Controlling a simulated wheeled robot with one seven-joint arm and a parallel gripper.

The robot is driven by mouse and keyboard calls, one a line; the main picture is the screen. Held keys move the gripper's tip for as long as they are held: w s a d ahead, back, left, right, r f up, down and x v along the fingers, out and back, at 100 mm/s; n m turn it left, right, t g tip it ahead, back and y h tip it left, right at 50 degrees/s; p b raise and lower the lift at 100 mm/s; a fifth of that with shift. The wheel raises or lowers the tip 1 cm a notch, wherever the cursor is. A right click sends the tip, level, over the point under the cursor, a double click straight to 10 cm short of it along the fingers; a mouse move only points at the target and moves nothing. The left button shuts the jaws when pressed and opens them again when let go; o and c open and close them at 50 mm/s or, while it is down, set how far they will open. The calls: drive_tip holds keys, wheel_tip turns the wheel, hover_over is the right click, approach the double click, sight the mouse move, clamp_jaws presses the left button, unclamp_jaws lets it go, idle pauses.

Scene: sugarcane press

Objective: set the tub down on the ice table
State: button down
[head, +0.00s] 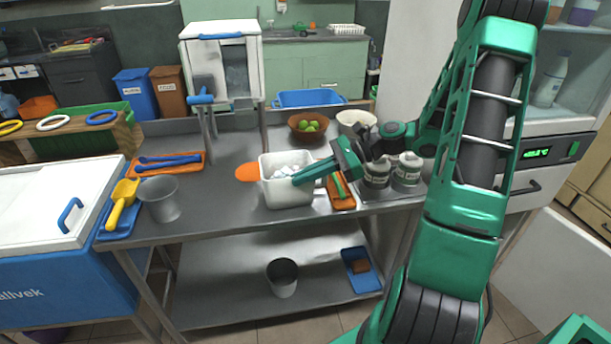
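The white tub (287,194) holds pale ice-like lumps and appears upright at the middle of the steel table (225,215). I cannot tell for sure whether its base touches the top. My gripper (318,172) is at the tub's right side, with a green finger reaching over the right rim above the contents. The finger and the tub overlap in this view, so I cannot tell whether the gripper is closed on the rim. No label shows which surface is the ice table.
An orange disc (247,173) lies just left of the tub. An orange tray (341,192) and labelled containers (376,174) stand close on the right. A brown bowl (308,127) is behind. A grey bucket (160,198) stands left, with bare tabletop between it and the tub.

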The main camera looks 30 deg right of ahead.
idle(0.3)
drive_tip(key=c, duration=2)
unclamp_jaws()
drive_tip(key=shift+f, duration=0.1)
drive_tip(key=v, duration=0.7)
drive_tip(key=shift+d+r, duration=0.25)
